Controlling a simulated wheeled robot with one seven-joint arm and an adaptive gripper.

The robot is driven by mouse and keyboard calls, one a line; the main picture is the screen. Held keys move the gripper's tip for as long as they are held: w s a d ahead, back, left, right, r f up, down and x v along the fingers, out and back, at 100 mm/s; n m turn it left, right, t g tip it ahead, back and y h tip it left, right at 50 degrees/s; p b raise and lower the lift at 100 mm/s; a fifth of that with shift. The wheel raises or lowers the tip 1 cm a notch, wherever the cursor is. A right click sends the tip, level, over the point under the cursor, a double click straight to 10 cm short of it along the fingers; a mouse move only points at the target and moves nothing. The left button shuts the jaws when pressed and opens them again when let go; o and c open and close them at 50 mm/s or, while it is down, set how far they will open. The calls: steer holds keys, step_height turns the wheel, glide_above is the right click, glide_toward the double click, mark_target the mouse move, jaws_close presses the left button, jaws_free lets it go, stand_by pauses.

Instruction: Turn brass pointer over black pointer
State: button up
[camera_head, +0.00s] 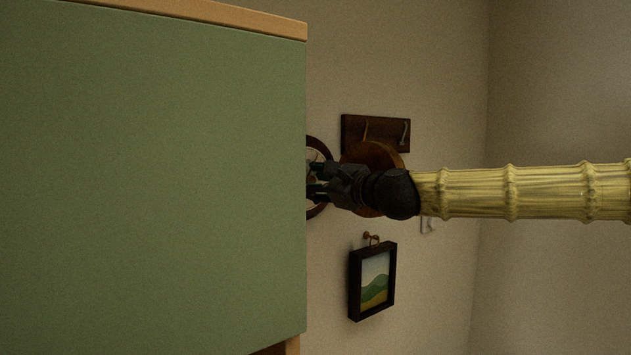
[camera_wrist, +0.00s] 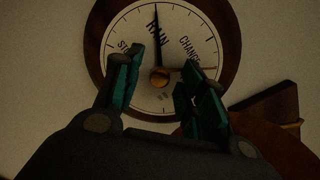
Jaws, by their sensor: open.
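A round barometer (camera_wrist: 93,50) with a brown wooden rim and pale dial hangs on the wall. In the head view its rim (camera_head: 325,147) is partly hidden by the green panel and my gripper. The black pointer (camera_wrist: 158,35) points nearly straight up at the word RAIN. A brass knob (camera_wrist: 160,77) sits at the dial's centre. A faint thin line (camera_wrist: 207,68) runs right from near the centre; it may be the brass pointer. My gripper (camera_wrist: 163,57) is open, its fingers either side of the knob and apart from it. It also shows in the head view (camera_head: 314,181).
A large green panel (camera_head: 150,180) with wooden edges fills the left of the head view, close to my gripper. A round wooden piece (camera_head: 375,153), a hook rack (camera_head: 376,133) and a framed landscape picture (camera_head: 373,281) are on the wall nearby.

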jaws_close()
steer(key=n+b, duration=0.2)
steer(key=n, duration=0.1)
steer(key=shift+f+n+b, duration=0.1)
steer(key=shift+n+b, duration=0.2)
steer(key=shift+n, duration=0.1)
steer(key=n+b, duration=0.3)
steer(key=n, duration=0.2)
steer(key=shift+h, duration=0.3)
steer(key=n+b, duration=0.2)
steer(key=n, duration=0.2)
steer(key=shift+h+b, duration=0.3)
steer(key=shift+b, duration=0.05)
steer(key=shift+n+b, duration=1.1)
steer(key=shift+n, duration=0.9)
